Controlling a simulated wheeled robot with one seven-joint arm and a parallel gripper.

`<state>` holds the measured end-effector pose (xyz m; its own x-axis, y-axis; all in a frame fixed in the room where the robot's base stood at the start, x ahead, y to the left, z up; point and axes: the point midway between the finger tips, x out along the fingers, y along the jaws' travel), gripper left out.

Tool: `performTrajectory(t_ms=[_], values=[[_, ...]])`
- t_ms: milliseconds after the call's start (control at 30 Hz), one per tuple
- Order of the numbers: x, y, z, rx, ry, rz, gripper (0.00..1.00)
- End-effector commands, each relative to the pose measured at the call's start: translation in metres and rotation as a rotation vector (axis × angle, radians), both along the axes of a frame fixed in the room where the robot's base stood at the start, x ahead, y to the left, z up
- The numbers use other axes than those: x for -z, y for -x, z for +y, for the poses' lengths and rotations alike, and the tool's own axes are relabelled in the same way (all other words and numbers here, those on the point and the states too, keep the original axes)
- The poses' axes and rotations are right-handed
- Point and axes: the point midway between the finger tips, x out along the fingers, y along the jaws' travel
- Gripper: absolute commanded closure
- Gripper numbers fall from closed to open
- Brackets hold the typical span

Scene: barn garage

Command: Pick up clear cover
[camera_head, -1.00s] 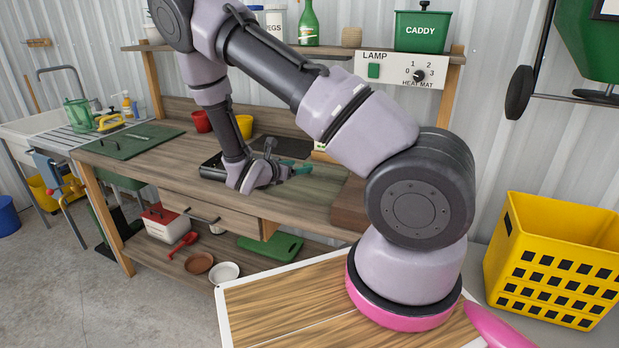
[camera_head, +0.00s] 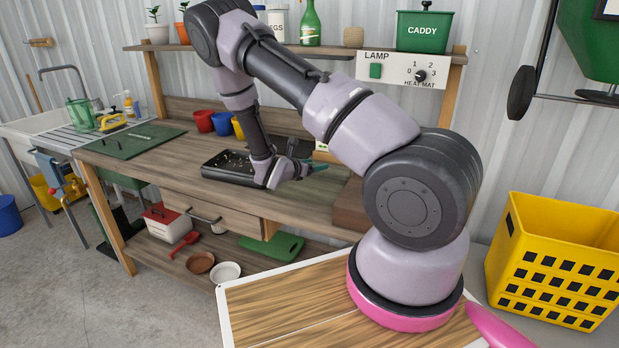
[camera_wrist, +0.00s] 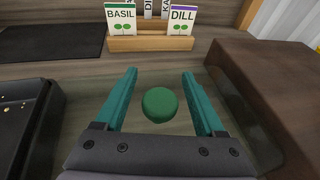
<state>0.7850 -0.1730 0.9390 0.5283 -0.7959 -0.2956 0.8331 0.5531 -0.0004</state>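The clear cover shows in the wrist view as a see-through panel with a round green knob (camera_wrist: 160,104), lying on the wooden bench. Its edges are faint, and I cannot make it out in the head view behind my arm. My gripper (camera_wrist: 160,73) is open, its two teal fingers spread to the left and right of the knob, with gaps on both sides. Nothing is between the fingers except the knob seen below; I cannot tell how far above it they are. In the head view my gripper (camera_head: 314,168) is low over the bench.
A black seed tray (camera_head: 228,168) lies left of my gripper. A brown block (camera_wrist: 265,90) stands close on the right. A wooden rack (camera_wrist: 150,43) of seed packets is behind. Red, blue and yellow pots (camera_head: 222,123) stand at the bench's back.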

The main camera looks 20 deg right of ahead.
Motion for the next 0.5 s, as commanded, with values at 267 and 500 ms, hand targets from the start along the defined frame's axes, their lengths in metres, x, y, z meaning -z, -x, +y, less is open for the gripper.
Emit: performTrajectory(t_ms=[267,500], values=[[-0.0003,0.0002,0.0001,0.000,-0.001,-0.001,1.00],[-0.0019,0.0007,0.0015,0.000,-0.001,-0.001,1.00]])
